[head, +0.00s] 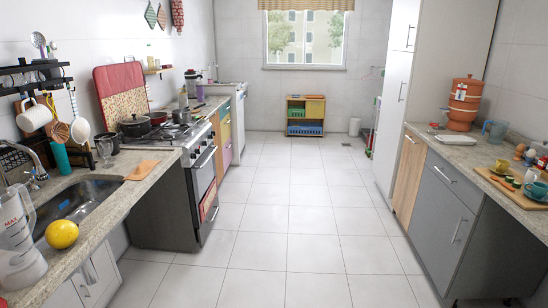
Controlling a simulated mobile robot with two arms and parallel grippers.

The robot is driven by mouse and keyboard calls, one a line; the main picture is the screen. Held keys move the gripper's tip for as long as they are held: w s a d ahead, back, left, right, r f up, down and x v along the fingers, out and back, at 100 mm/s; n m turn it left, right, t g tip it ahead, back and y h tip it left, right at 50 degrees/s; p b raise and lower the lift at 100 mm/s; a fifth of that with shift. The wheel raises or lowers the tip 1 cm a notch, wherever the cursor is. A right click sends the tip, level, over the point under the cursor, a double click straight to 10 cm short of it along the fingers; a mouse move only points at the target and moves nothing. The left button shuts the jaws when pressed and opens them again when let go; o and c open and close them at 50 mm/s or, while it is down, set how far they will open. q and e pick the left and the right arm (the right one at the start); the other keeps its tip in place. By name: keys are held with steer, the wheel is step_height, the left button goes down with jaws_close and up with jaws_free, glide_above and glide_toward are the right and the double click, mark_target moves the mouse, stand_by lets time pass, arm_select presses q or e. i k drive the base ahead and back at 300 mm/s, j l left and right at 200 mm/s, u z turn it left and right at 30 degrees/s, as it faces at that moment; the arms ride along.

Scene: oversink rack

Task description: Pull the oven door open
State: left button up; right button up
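The oven (186,151) is part of the stove on the left side of the aisle, beyond the sink counter. Its front faces right and I see it at a steep angle. The dark oven door (203,175) looks shut. A light bar handle (206,157) runs along its top edge. A red patterned cloth or panel (208,200) shows low on the front; I cannot tell how it is attached. Pots (135,125) stand on and beside the stove top. Neither of my grippers is in view.
The tiled floor (285,215) between the counters is clear. Grey cabinets (440,215) line the right. A small wooden shelf (305,116) stands at the back.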

mark_target(201, 177)
steer(key=i+l+u, duration=0.1)
steer(key=i, duration=2.1)
